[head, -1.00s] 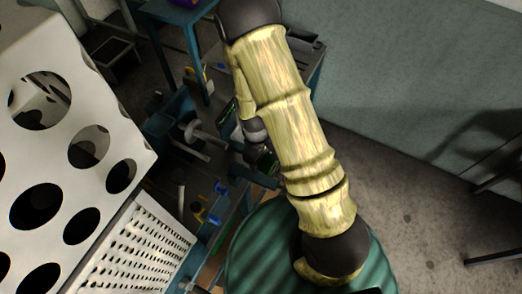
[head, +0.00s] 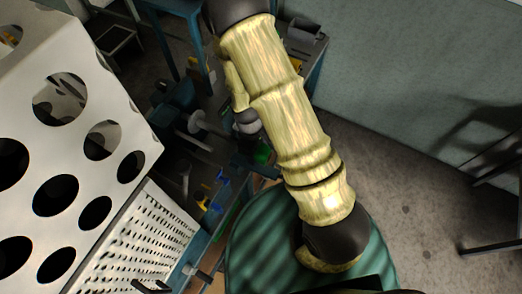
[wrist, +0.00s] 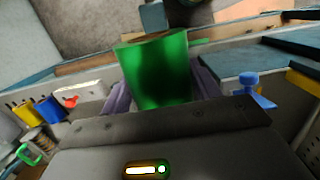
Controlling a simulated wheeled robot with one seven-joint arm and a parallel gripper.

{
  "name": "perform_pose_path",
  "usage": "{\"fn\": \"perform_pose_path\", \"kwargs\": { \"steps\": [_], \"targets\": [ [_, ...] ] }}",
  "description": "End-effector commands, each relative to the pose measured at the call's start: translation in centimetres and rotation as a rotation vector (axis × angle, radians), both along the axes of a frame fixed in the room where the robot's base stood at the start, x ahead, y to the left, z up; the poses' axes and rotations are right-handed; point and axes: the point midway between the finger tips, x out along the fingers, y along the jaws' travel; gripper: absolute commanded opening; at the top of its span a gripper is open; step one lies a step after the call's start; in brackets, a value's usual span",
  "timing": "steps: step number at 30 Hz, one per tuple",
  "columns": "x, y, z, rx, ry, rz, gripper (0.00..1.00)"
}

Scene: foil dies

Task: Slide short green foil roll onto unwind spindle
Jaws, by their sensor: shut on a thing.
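The short green foil roll (wrist: 157,72) stands large in the middle of the wrist view. My gripper (wrist: 162,88) is shut on it, with a purple-grey finger on each side. In the head view a small patch of the green roll (head: 262,153) shows beside my arm; my gripper is mostly hidden there. A pale disc with a rod (head: 197,121) stands on the bench left of the roll and apart from it. It looks like a spindle, but I cannot tell whether it is the unwind one. No spindle is clear in the wrist view.
A white box with round holes (head: 75,140) and a perforated white panel (head: 135,250) fill the left. Blue and yellow clamps (head: 215,190) lie on the bench. A blue knob (wrist: 255,85) is right of the roll. Open floor (head: 405,210) lies right.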

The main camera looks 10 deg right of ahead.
Motion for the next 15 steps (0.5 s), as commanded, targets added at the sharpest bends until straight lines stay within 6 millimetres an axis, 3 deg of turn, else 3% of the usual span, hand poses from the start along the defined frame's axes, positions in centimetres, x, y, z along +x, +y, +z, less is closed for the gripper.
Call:
{"fn": "perform_pose_path", "kwargs": {
  "steps": [15],
  "targets": [
    [2.2, 2.8, 0.1, 0.001, -0.001, 0.001, 0.29]
  ]
}}
